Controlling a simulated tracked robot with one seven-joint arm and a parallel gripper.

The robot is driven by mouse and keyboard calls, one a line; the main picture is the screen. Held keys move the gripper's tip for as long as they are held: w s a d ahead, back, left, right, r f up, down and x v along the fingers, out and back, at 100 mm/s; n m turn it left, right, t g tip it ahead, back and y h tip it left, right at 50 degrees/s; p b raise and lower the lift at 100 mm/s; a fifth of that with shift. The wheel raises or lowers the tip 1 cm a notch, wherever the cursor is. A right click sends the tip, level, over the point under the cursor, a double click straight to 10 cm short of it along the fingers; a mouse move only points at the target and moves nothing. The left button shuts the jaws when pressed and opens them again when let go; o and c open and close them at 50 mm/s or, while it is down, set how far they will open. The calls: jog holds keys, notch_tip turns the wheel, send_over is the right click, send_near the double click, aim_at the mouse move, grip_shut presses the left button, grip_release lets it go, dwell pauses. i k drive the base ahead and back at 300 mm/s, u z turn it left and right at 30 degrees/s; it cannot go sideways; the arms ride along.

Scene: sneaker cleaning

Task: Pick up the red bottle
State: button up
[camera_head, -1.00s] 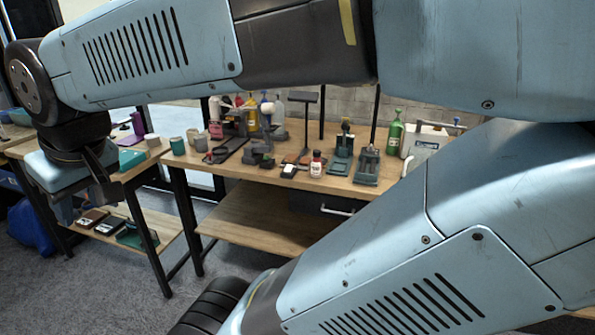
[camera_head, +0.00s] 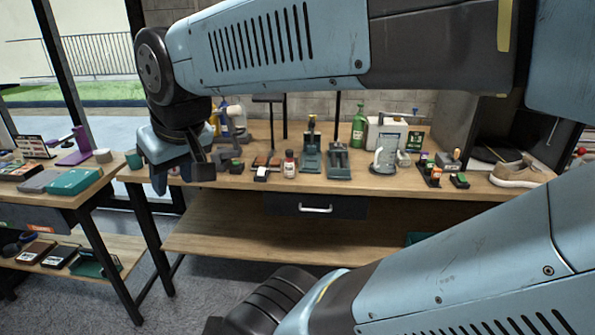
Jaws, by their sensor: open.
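The red bottle (camera_head: 290,164) is small, with a dark cap and a white label. My gripper (camera_head: 181,180) hangs pointing down at the left, in front of the workbench's left end. Its fingers are apart and I see nothing between them. The gripper is left of the bottle and apart from it. My arm crosses the top of the picture and hides some of the back of the bench.
A small black-and-white item (camera_head: 266,168) stands close left of the bottle, and green-based tools (camera_head: 311,152) close right. A green bottle (camera_head: 359,127) stands farther back. A sneaker (camera_head: 520,174) lies at the right. A drawer (camera_head: 316,207) hangs under the bench. A second table (camera_head: 92,190) is at left.

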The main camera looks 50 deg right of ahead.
aim_at(289, 165)
jog(key=z, duration=1.55)
jog(key=k, duration=0.5)
jog(key=u, duration=0.05)
jog(key=i, duration=0.5)
jog(key=u, duration=0.1)
